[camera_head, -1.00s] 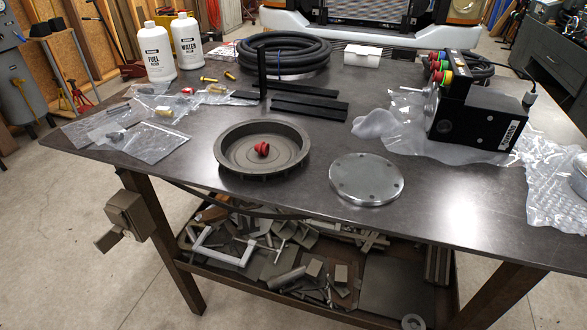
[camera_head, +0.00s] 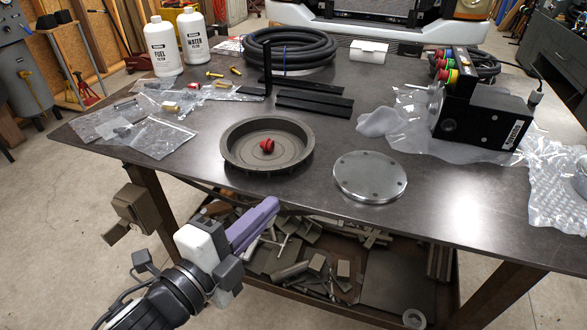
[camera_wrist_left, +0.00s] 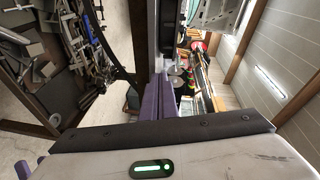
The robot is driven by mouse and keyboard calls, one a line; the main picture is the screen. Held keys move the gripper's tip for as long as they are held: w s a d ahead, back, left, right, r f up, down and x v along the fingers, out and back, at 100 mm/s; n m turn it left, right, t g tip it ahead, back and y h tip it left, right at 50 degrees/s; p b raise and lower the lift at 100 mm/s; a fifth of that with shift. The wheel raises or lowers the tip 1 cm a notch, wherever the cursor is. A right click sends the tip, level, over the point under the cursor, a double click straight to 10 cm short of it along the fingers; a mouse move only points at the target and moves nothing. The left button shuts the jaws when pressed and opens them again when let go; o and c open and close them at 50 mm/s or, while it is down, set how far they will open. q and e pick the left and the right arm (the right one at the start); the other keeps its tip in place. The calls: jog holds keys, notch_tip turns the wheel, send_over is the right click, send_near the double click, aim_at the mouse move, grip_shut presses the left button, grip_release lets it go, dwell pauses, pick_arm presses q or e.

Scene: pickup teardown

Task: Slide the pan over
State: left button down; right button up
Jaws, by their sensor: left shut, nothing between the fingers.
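The pan (camera_head: 285,157) is a round, shallow, dark grey dish standing on the dark metal table (camera_head: 400,235) near its front edge, left of centre. A small red knob-like part (camera_head: 267,146) lies inside it. My left gripper (camera_head: 272,205) has purple fingers and is shut and empty. In the head view it shows below and in front of the pan, by the table's front edge, apart from the pan. The shut purple fingers (camera_wrist_left: 155,107) also show in the left wrist view. My right gripper is not in view.
A flat round metal disc (camera_head: 370,174) lies right of the pan. Black bars (camera_head: 310,104), bagged small parts (camera_head: 160,135) and two white bottles (camera_head: 163,48) stand or lie behind and left. A black device (camera_head: 480,115) sits on plastic wrap at right. A cluttered shelf (camera_head: 385,325) is below.

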aim_at(293, 184)
pick_arm(q)
jog(key=w+d+m, duration=0.1)
jog(key=w+d, duration=0.1)
jog(key=d, duration=0.1)
jog(key=w+d+r+m+h, duration=0.1)
jog(key=w+d, duration=0.1)
jog(key=w+d+r+m+h, duration=0.1)
jog(key=w+d, duration=0.2)
jog(key=shift+d+r+m+p, duration=0.1)
jog(key=shift+d+m+p, duration=0.25)
jog(key=shift+m, duration=0.05)
jog(key=a, duration=0.1)
jog(key=w+a, duration=0.1)
jog(key=a, duration=0.1)
jog(key=shift+a, duration=0.1)
jog(key=shift+w+a, duration=0.15)
jog(key=shift+a, duration=0.2)
